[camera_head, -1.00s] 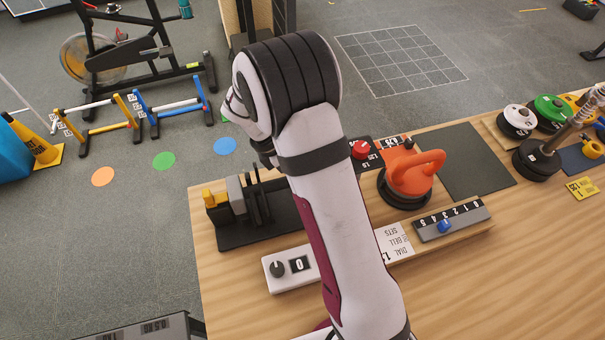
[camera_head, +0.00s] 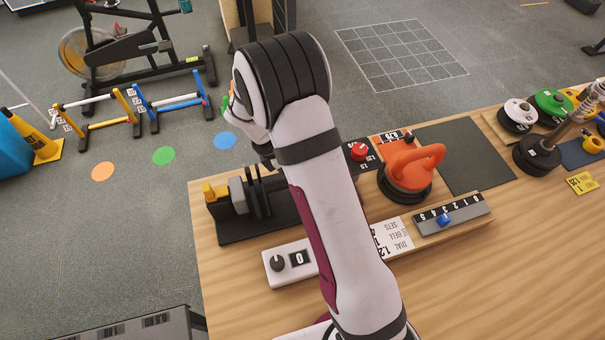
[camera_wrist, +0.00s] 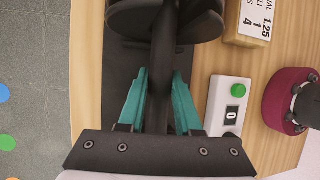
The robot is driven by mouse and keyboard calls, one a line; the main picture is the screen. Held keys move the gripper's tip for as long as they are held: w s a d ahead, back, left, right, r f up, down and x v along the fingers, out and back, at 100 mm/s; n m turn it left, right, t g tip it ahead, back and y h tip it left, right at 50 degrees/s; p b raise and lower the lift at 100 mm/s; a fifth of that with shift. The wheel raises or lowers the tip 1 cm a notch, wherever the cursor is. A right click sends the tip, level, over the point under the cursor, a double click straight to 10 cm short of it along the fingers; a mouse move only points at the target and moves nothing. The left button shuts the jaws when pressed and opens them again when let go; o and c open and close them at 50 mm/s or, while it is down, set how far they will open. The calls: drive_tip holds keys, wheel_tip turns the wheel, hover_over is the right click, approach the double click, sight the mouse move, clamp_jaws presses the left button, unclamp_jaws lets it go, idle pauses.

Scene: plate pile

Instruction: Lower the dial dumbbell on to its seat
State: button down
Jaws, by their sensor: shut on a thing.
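In the wrist view, my gripper's teal fingers (camera_wrist: 160,100) are shut on the black handle of the dial dumbbell (camera_wrist: 160,62). Its round black plates show at the top of that view. The dumbbell's other end is hidden behind my gripper's body. A dark base, the seat (camera_wrist: 117,72), lies below it. In the head view, my arm hides my gripper and most of the dumbbell. The seat (camera_head: 236,231) lies left of my arm, with yellow and grey blocks and upright black discs over it. Whether the dumbbell touches the seat cannot be told.
A white box (camera_head: 280,272) with a black knob and a display reading 0 stands in front of the seat. An orange handled weight (camera_head: 408,165), a slider scale (camera_head: 452,219) and a dark mat (camera_head: 465,155) are to the right. The table's left edge is close.

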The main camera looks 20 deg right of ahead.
drive_tip(key=c, duration=0.5)
unclamp_jaws()
drive_tip(key=v, duration=1.6)
drive_tip(key=shift+f, duration=0.1)
drive_tip(key=s+d+r+m+y, duration=0.1)
drive_tip(key=s+r+m+y, duration=0.15)
drive_tip(key=s+m, duration=0.4)
drive_tip(key=s+d+r+m+y, duration=0.1)
drive_tip(key=s+r+m, duration=0.2)
drive_tip(key=s+m, duration=0.4)
drive_tip(key=s+f+m+y, duration=0.1)
drive_tip(key=s+m, duration=0.2)
drive_tip(key=s, duration=0.1)
drive_tip(key=s+a+f+m+t+y, duration=0.1)
drive_tip(key=s+m, duration=0.3)
drive_tip(key=s+m+t+y, duration=0.1)
drive_tip(key=s+m, duration=0.2)
drive_tip(key=s, duration=0.2)
drive_tip(key=shift+s+a+f+m, duration=0.15)
drive_tip(key=shift+a+f+m, duration=0.2)
drive_tip(key=shift+f, duration=0.05)
